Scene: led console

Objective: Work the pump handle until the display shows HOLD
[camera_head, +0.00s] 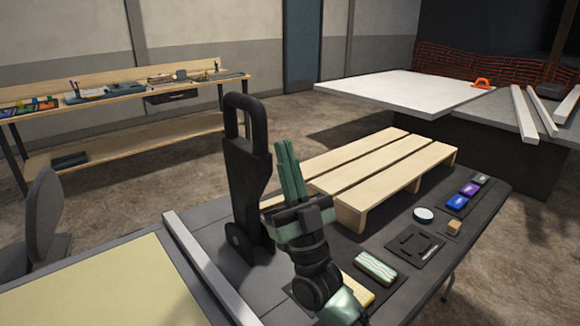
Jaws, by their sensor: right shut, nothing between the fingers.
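The pump handle (245,165) is a tall black lever with an open loop grip at its top. It stands nearly upright on the dark table, with a round pivot near its foot. My right gripper (286,147) has teal fingers pointing up and is shut and empty. In the picture it is just right of the lever, with a gap at the fingertips; whether its lower body touches the lever cannot be told. No display with readable text shows in this view. My left gripper is not in view.
A wooden pallet (375,165) lies behind my right gripper. Small items, including a purple block (469,189), a white round tin (424,215) and a green striped pack (375,268), lie on the table's right side. A metal bar (205,265) lies left of the lever.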

